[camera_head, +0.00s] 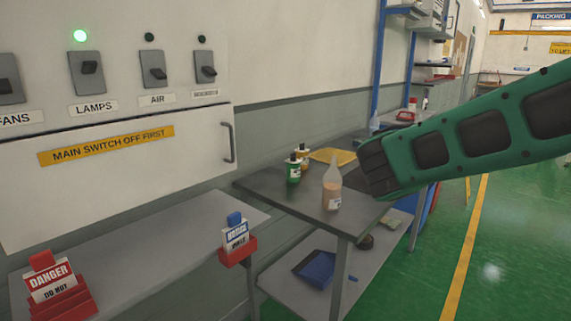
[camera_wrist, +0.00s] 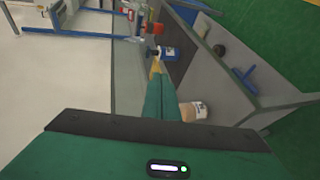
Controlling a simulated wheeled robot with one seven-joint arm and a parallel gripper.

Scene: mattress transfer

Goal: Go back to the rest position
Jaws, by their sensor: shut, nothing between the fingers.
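My gripper shows in the wrist view (camera_wrist: 158,72), with its green fingers closed together and nothing between them. My green arm with dark panels comes in from the right in the head view and ends over the right part of the grey worktable (camera_head: 279,188). The fingertips cannot be made out in the head view. A clear bottle with tan contents (camera_head: 332,187) stands upright on the table, left of the arm's end. In the wrist view, a tan bottle (camera_wrist: 194,111) appears right of the fingers and a blue-labelled container (camera_wrist: 168,52) appears just beyond their tips.
A green bottle (camera_head: 293,168), an orange-labelled bottle (camera_head: 303,155) and a yellow tray (camera_head: 333,156) are on the table. A blue dustpan (camera_head: 316,268) lies on the lower shelf. Red and blue tag holders line the left shelf below a switch panel (camera_head: 120,140). Green floor is open at right.

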